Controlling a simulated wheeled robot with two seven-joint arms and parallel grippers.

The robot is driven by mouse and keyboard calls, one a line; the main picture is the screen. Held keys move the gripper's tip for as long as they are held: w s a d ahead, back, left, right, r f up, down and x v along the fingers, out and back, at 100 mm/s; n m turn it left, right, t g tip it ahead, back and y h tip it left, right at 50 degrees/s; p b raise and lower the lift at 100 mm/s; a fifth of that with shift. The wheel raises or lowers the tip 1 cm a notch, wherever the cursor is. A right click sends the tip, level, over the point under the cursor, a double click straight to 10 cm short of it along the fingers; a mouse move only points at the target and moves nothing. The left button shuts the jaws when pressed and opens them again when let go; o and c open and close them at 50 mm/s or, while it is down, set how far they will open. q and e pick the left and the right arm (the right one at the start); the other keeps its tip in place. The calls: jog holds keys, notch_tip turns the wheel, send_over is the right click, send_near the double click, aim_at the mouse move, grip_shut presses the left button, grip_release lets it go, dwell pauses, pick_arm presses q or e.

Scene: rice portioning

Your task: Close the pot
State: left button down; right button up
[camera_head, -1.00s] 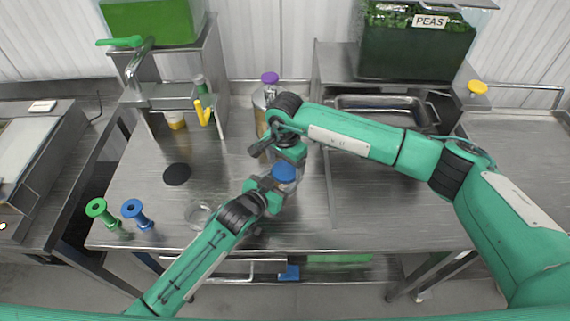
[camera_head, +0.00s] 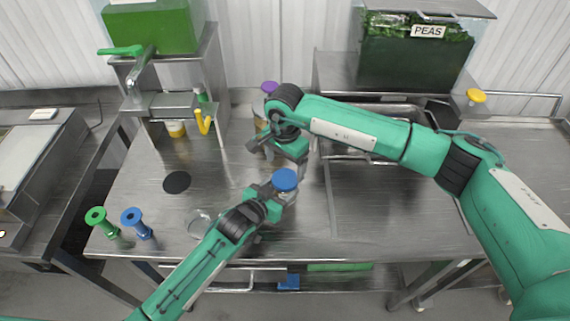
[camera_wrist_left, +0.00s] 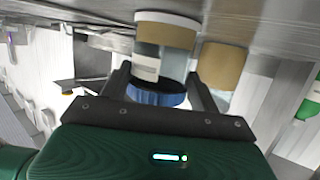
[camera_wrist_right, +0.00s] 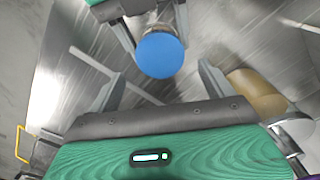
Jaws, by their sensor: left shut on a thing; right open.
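The pot, a clear jar (camera_head: 288,195) with a blue lid (camera_head: 285,180) on top, is at the middle front of the table. My left gripper (camera_head: 275,192) is shut on the jar; its two fingers lie on either side of it. My right gripper (camera_head: 296,158) is open and empty, behind and apart from the lid. In the right wrist view the lid (camera_wrist_right: 159,55) lies beyond the open fingers. Whether the lid is tight cannot be told.
A purple-lidded jar (camera_head: 269,88) stands just behind my right gripper, partly hidden. A clear glass dish (camera_head: 199,222), a black disc (camera_head: 177,182), and green (camera_head: 98,217) and blue (camera_head: 133,217) tools are to the left.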

aim_at(285, 178)
jog(key=shift+w+a+r+n, duration=0.1)
jog(key=shift+r+n, duration=0.7)
jog(key=shift+r, duration=0.1)
jog(key=shift+r+n, duration=0.85)
jog(key=shift+n, duration=0.15)
jog(key=shift+f, duration=4)
jog(key=c, duration=1)
jog(key=shift+c, duration=0.2)
jog(key=shift+m, duration=1.8)
